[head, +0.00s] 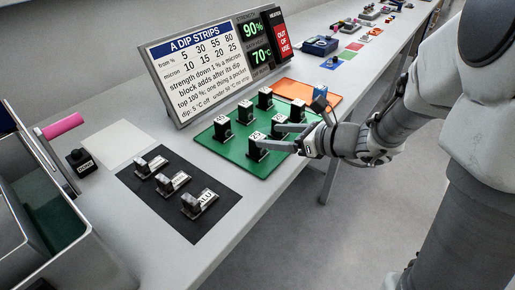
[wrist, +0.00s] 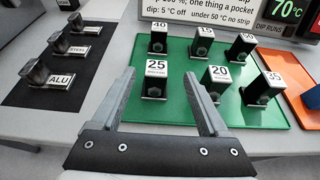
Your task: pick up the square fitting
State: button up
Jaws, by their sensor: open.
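I cannot tell for sure which piece is the square fitting. Three metal pieces with squarish tops and label plates stand in a row on a black mat (head: 212,221); the nearest (head: 198,203) is marked ALU, and it also shows in the wrist view (wrist: 37,75). Several black blocks with white numbered tops stand on a green mat (head: 226,156). My gripper (head: 272,136) is open and empty over the green mat's front edge. In the wrist view, the block marked 25 (wrist: 155,85) appears between the fingertips, farther off; contact is not visible.
A display board (head: 190,65) behind the mats shows dip rules, 90% and 70°. An orange mat (head: 290,88) lies beyond the green one. A grey bin (head: 85,262) stands left, near a black button (head: 78,157) and a blank white sheet (head: 108,143).

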aim_at(249, 138)
jog(key=x, duration=0.3)
jog(key=shift+w+a+f+b, duration=0.15)
jog(key=shift+a+f+b, duration=0.05)
jog(key=shift+a+b, duration=0.1)
jog(key=w+a+f+b, duration=0.1)
jog(key=w+a+f, duration=0.1)
jog(key=a, duration=0.1)
jog(key=shift+a+f+b, duration=0.1)
jog(key=shift+f+b, duration=0.25)
jog(key=shift+b, duration=0.05)
jog(key=shift+w+a, duration=0.25)
jog(key=shift+a, duration=0.05)
grip_shut()
